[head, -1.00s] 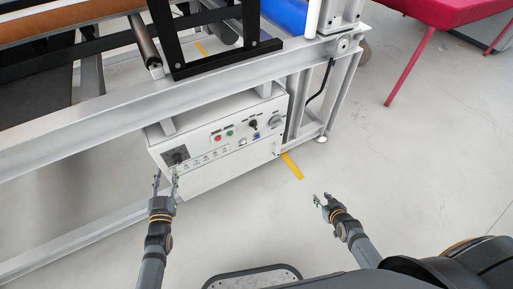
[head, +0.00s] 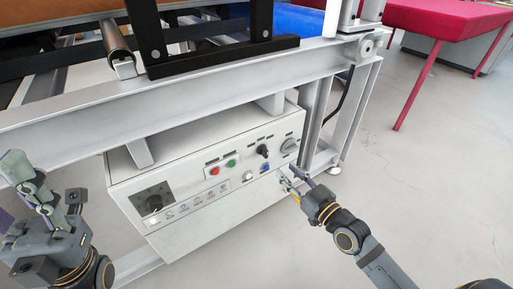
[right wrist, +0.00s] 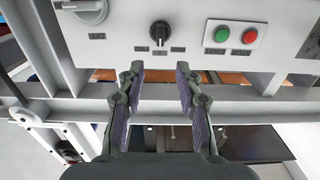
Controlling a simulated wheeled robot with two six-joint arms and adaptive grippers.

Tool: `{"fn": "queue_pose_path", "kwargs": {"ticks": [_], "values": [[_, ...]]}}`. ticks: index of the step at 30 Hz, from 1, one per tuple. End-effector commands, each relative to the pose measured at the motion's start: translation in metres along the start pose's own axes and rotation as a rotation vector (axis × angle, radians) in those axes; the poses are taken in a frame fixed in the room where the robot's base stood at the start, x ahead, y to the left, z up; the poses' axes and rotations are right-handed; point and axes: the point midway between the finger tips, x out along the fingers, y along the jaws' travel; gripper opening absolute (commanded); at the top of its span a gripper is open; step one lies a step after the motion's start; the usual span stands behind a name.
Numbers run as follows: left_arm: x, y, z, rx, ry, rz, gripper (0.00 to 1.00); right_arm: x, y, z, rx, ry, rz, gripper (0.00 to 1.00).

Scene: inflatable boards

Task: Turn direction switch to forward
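A small black rotary switch (head: 263,151) with a label above it sits on the front of the white control box (head: 215,230), between the green button and the grey knob. In the right wrist view the black switch (right wrist: 159,33) is at top centre, with three small labels beside it. My right gripper (head: 297,182) is open and empty, below and right of the switch and apart from it. In the right wrist view its fingers (right wrist: 160,75) are spread just under the switch. My left gripper (head: 45,195) is open and empty at the lower left.
A grey frame beam (head: 200,92) runs above the box. Open floor lies to the right.

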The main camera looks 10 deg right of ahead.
Motion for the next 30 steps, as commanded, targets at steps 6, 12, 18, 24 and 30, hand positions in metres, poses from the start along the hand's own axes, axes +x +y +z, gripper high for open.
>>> {"fn": "queue_pose_path", "kwargs": {"ticks": [6, 12, 18, 24, 30], "values": [[-0.004, 0.001, -0.001, 0.002, 0.003, 0.0, 0.4, 0.004, 0.0, 0.001, 0.0, 0.004, 0.001, 0.35], [-0.025, 0.004, 0.002, 0.013, 0.0, 0.002, 0.4, 0.037, 0.001, 0.003, 0.004, 0.01, 0.004, 0.35], [-0.04, 0.007, 0.004, 0.02, -0.006, 0.009, 0.4, 0.078, 0.0, 0.002, 0.005, 0.007, 0.002, 0.35], [-0.045, 0.008, 0.005, 0.023, -0.009, 0.013, 0.4, 0.101, 0.0, 0.0, 0.001, 0.003, 0.001, 0.35], [-0.045, 0.009, 0.006, 0.023, -0.009, 0.015, 0.4, 0.105, 0.0, 0.0, -0.001, 0.0, 0.0, 0.35]]}}
